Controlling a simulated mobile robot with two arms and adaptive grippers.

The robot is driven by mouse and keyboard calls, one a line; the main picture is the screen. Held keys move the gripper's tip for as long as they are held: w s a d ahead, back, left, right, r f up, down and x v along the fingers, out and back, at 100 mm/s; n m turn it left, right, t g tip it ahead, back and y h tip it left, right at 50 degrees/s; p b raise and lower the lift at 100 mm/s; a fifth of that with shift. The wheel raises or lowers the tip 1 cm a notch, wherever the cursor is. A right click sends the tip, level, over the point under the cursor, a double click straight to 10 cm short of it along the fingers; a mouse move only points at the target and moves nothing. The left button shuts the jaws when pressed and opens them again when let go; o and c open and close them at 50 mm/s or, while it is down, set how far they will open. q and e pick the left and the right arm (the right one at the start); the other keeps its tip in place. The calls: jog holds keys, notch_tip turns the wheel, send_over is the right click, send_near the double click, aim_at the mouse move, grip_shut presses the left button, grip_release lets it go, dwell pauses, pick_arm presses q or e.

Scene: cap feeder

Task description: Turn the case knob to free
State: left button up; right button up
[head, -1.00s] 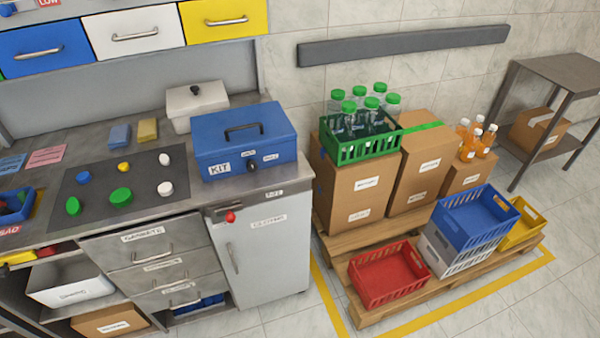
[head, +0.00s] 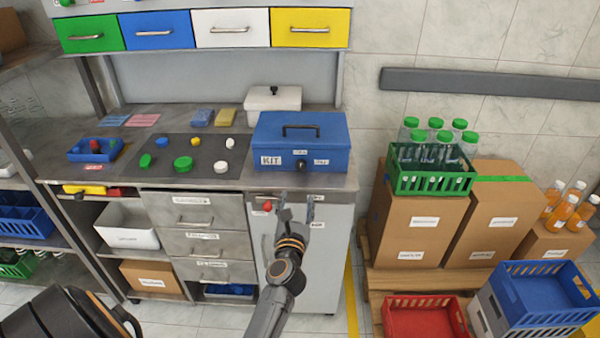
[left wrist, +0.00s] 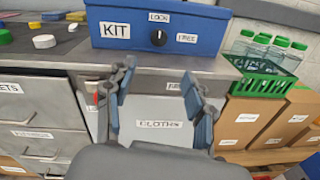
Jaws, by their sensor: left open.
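The blue KIT case (head: 325,139) stands closed on the counter, its black handle on the lid. Its black round knob (head: 300,164) is on the front face. In the left wrist view the knob (left wrist: 158,38) sits below the LOCK label (left wrist: 159,17) and left of the FREE label (left wrist: 187,38). A small light mark shows on the knob, but its exact direction is hard to tell. My left gripper (head: 297,205) is open and empty, in front of the counter edge and below the knob, apart from it. Its two fingers (left wrist: 156,82) are spread in the left wrist view. My right gripper is out of view.
A red knob (head: 267,206) sits on the cabinet front under the counter edge. A white box (head: 272,104) stands behind the case. A dark mat (head: 165,168) with several caps lies to its left. Stacked cartons (head: 415,225) stand on the right.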

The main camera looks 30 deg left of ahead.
aim_at(300, 167)
pick_arm(q)
jog(key=b+x, duration=0.1)
jog(key=x, duration=1.1)
jog(key=shift+w+a+r, duration=0.1)
jog(key=shift+w+a, duration=0.1)
jog(key=shift+a, duration=0.05)
jog(key=shift+w+a+b, duration=0.3)
jog(key=shift+w, duration=0.25)
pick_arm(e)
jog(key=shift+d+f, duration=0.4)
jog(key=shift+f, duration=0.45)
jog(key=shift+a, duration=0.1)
pick_arm(q)
jog(key=shift+c, duration=0.6)
grip_shut()
